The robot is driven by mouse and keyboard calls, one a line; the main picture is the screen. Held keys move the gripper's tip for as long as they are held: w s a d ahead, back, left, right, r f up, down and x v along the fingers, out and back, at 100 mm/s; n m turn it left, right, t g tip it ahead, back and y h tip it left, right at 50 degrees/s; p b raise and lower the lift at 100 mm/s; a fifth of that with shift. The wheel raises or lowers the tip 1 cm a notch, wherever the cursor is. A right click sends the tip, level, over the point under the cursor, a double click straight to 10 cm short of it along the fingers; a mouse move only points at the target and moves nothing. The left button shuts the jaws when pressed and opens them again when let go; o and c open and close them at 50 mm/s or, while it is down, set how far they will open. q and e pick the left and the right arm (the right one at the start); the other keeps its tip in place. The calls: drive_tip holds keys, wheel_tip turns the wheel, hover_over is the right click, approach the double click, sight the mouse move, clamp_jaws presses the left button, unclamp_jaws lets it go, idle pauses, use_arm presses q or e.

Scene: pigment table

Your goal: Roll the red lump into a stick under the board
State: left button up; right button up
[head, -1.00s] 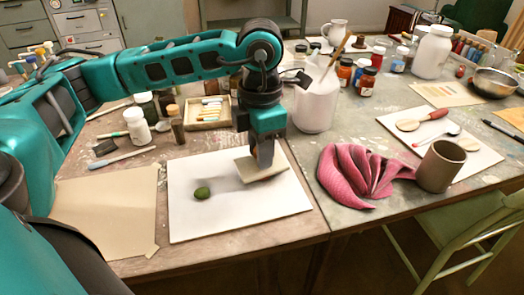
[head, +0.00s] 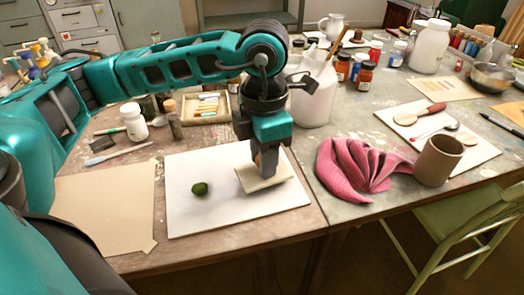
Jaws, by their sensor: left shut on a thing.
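My left gripper (head: 267,171) is shut on a small cream board (head: 252,186) and holds it over the right part of a white sheet (head: 218,216). The board looks close to the sheet, but I cannot tell whether it touches anything beneath. A dark green lump (head: 200,188) lies on the sheet to the left of the board, apart from it. I see no red lump; what is under the board is hidden. My right gripper is not in view.
Beige paper (head: 105,210) lies left of the sheet. A pink cloth (head: 350,170) and a brown cup (head: 438,162) stand to the right. A white jug (head: 313,100), a pastel tray (head: 208,112) and several jars are behind.

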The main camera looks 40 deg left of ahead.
use_arm(q)
drive_tip(key=shift+s+d, duration=0.65)
drive_tip(key=shift+d, duration=0.1)
drive_tip(key=shift+w+a+f+b, duration=0.1)
drive_tip(key=shift+w+a+b, duration=0.45)
drive_tip(key=shift+w+a, duration=0.45)
drive_tip(key=shift+w+a+b, duration=0.55)
drive_tip(key=shift+w+a, duration=0.25)
drive_tip(key=shift+a, duration=0.35)
drive_tip(key=shift+s+d, duration=1.4)
drive_tip(key=shift+d, duration=0.3)
drive_tip(key=shift+s, duration=0.1)
drive_tip(key=shift+s+d, duration=0.3)
drive_tip(key=shift+d, duration=0.15)
drive_tip(key=shift+w+a+f+b, duration=0.1)
drive_tip(key=shift+w+a+b, duration=0.25)
drive_tip(key=shift+w+a, duration=0.15)
drive_tip(key=shift+w+a+b, duration=0.3)
drive_tip(key=shift+w+a, duration=0.35)
drive_tip(key=shift+a, duration=0.2)
drive_tip(key=shift+w+a+b, duration=0.25)
drive_tip(key=shift+w+a, duration=0.4)
drive_tip(key=shift+a, duration=0.15)
drive_tip(key=shift+s+d, duration=0.9)
drive_tip(key=shift+d, duration=0.2)
drive_tip(key=shift+s+d, duration=0.9)
drive_tip(key=shift+d, duration=0.15)
drive_tip(key=shift+w+a+b, duration=0.4)
drive_tip(key=shift+w+a, duration=0.5)
drive_tip(key=shift+a, duration=0.2)
